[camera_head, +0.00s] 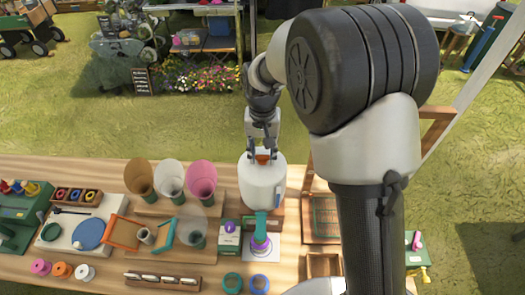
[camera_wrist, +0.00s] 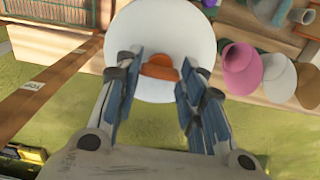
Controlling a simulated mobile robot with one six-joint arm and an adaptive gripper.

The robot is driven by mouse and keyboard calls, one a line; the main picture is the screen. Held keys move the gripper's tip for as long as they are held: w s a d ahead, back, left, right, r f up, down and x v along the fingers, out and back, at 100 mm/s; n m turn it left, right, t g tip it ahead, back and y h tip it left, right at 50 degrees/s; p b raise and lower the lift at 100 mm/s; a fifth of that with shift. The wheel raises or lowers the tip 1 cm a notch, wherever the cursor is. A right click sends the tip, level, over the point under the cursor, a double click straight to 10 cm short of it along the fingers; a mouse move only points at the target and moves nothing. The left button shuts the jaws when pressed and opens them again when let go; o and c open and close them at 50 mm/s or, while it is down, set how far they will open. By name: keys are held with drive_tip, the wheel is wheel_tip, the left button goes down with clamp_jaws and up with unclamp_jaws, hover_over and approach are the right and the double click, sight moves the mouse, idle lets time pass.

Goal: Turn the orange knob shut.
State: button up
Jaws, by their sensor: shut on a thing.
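The orange knob (camera_head: 262,158) sits on top of a white rounded container (camera_head: 262,185) at the middle of the wooden table in the head view. A teal spout or stem shows at the container's lower front. My gripper (camera_head: 262,146) points down from above, right at the knob. In the wrist view the orange knob (camera_wrist: 158,68) lies between the blue pads of my gripper (camera_wrist: 160,76), with the white container (camera_wrist: 158,30) behind it. Part of the knob is hidden by the fingers.
A purple and teal stacked piece (camera_head: 261,243) and a green box (camera_head: 229,238) stand in front. A wooden tray (camera_head: 322,216) lies to the right. Grass lies behind the table.

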sight(262, 155)
drive_tip(key=o, duration=1)
drive_tip(key=shift+o, duration=0.2)
wheel_tip(262, 155, up, 12)
idle(0.4)
